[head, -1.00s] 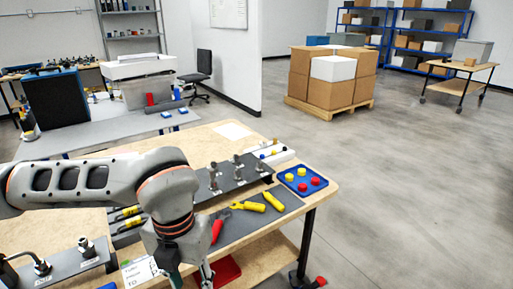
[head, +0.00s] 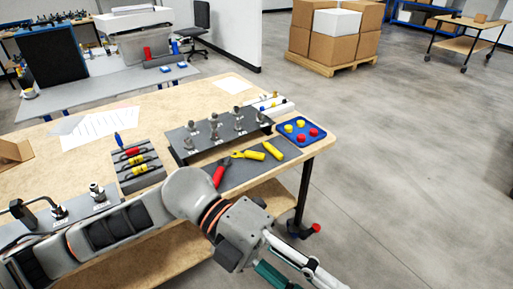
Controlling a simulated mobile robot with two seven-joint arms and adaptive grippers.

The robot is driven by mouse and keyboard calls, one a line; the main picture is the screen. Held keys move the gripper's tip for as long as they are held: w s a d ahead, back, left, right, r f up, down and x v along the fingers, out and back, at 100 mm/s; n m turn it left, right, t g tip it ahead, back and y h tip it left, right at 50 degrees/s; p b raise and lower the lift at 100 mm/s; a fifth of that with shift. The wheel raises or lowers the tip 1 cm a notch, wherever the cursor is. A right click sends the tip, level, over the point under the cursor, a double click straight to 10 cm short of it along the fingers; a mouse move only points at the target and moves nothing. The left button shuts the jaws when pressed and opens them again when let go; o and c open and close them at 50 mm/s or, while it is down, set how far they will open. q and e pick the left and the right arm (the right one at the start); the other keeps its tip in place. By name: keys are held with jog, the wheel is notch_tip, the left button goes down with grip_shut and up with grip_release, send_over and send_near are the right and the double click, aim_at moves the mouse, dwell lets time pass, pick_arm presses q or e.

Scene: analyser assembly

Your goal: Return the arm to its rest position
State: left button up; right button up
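My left arm (head: 105,229) comes in from the lower left and reaches across the front edge of the wooden workbench (head: 185,105). Its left gripper (head: 305,275) hangs past the bench's front edge, over the floor, and points down to the right. A pale metal part and a teal part show on it. The fingertips run out of the bottom of the picture, so I cannot tell whether it is open or shut. I see nothing held in the visible part. My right gripper is not in view.
Near the arm are a grey mat (head: 243,177) with red- and yellow-handled tools, a blue tray (head: 285,143) of red and yellow pieces, and a dark rack (head: 188,152) with metal fittings. A tool holder (head: 139,180) stands left. The floor (head: 425,190) at right is clear.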

pick_arm(q)
jog(key=w+r+n+t+h, duration=0.6)
jog(key=w+r+n+h, duration=0.1)
jog(key=w+n+h, duration=0.25)
jog(key=w+a+f+n+t+y, duration=0.3)
jog(key=w+a+f+n+t, duration=0.25)
jog(key=n+t, duration=0.3)
jog(key=w+a+f+n+t+y, duration=0.35)
jog(key=w+n+t, duration=0.25)
jog(key=n+t, duration=0.3)
jog(key=a+f+n+y, duration=0.4)
jog(key=a+f+y, duration=0.15)
jog(key=f, duration=0.45)
jog(key=a+f+n+y, duration=0.35)
jog(key=a+f, duration=0.25)
jog(key=f, duration=0.5)
jog(key=s+a+f+n+g+y, duration=0.1)
jog(key=s+a+f+g+y, duration=0.1)
jog(key=s+a+f, duration=0.2)
jog(key=s+a+f+n+g+y, duration=0.1)
jog(key=s+a+f, duration=0.3)
jog(key=s+f, duration=0.4)
notch_tip(320, 180, down, 4)
jog(key=shift+s+a+r+g+y, duration=0.15)
jog(key=shift+s+g+y, duration=0.15)
jog(key=shift+g+y, duration=0.35)
